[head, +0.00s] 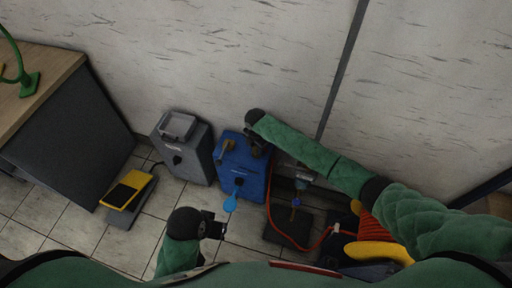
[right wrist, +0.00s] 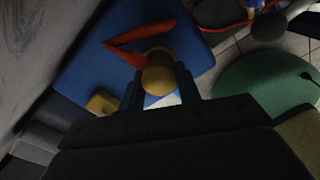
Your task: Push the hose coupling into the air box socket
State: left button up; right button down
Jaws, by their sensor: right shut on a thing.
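The blue air box (head: 231,176) stands on the floor against the wall. My right gripper (head: 258,150) is over its upper right part. In the right wrist view the gripper (right wrist: 160,92) is shut on the brass hose coupling (right wrist: 158,78), with the blue box (right wrist: 85,68) behind it. The orange-red hose (right wrist: 138,37) shows by the coupling. The socket is hidden, so I cannot tell whether the coupling is in it.
A second brass part (head: 229,145) sits on the box, left of my right gripper. A grey box (head: 196,158) stands close on the left. A yellow device (head: 125,193) lies on the floor by a dark cabinet (head: 70,130). The orange hose (head: 268,190) runs down the box's right side.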

jog(key=shift+f, duration=0.25)
dwell(0.5)
jog(key=c, duration=0.9)
grip_release()
notch_tip(320, 180, up, 6)
jog(key=shift+r+b, duration=0.1)
jog(key=shift+b, duration=0.4)
jog(key=shift+r, duration=0.85)
